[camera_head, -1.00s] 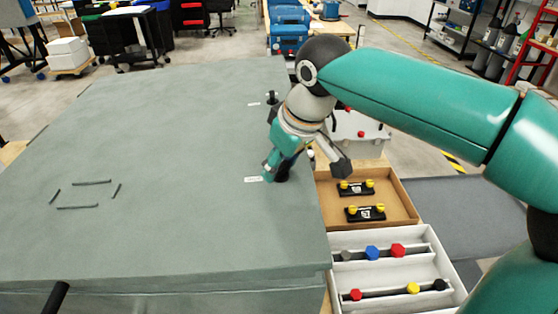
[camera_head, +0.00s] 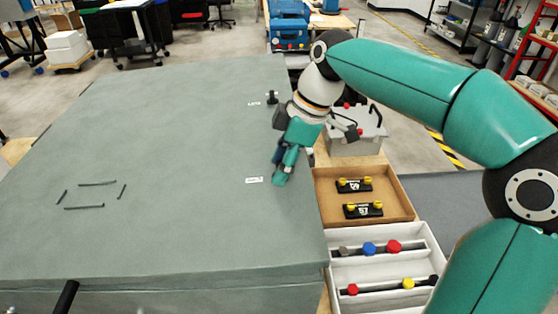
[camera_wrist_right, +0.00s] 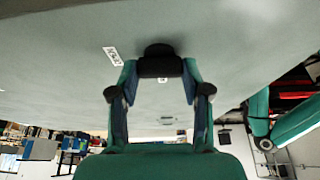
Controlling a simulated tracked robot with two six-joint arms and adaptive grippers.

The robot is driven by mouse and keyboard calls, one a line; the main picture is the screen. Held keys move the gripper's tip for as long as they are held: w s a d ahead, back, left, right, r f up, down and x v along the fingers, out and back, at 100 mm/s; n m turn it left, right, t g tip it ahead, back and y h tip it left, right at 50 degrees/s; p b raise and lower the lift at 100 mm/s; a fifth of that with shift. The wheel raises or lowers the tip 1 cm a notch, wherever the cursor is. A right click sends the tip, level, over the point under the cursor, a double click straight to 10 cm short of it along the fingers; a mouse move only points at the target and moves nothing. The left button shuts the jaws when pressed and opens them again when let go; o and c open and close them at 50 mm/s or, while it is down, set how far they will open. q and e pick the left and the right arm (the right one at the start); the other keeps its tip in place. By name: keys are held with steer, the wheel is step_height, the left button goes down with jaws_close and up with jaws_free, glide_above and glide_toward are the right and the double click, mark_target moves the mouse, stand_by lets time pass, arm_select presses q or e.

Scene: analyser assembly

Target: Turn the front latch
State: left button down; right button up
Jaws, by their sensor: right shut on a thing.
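The grey-green analyser case (camera_head: 170,220) fills the left and middle of the head view. The front latch is a black knob near the right edge of its top, beside a white label (camera_head: 254,180). My right gripper (camera_head: 278,180) is on it there and hides it in the head view. In the right wrist view the black front latch (camera_wrist_right: 160,60) sits between the two fingertips of my right gripper (camera_wrist_right: 160,74), which is shut on it. A second black latch (camera_head: 272,97) stands farther back, apart from the gripper. My left gripper is not in view.
A brown tray (camera_head: 330,213) with two black parts with yellow knobs lies right of the case. A white tray (camera_head: 375,270) with coloured knobs lies in front of it. A light grey box (camera_head: 355,147) stands behind. The case top is mostly clear.

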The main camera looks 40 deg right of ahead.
steer(key=shift+w+d+n, duration=0.1)
steer(key=shift+n, duration=0.2)
steer(key=o, duration=1.2)
steer(key=shift+c, duration=0.2)
steer(key=v, duration=1.1)
steer(key=shift+d+r, duration=0.15)
steer(key=shift+r, duration=0.25)
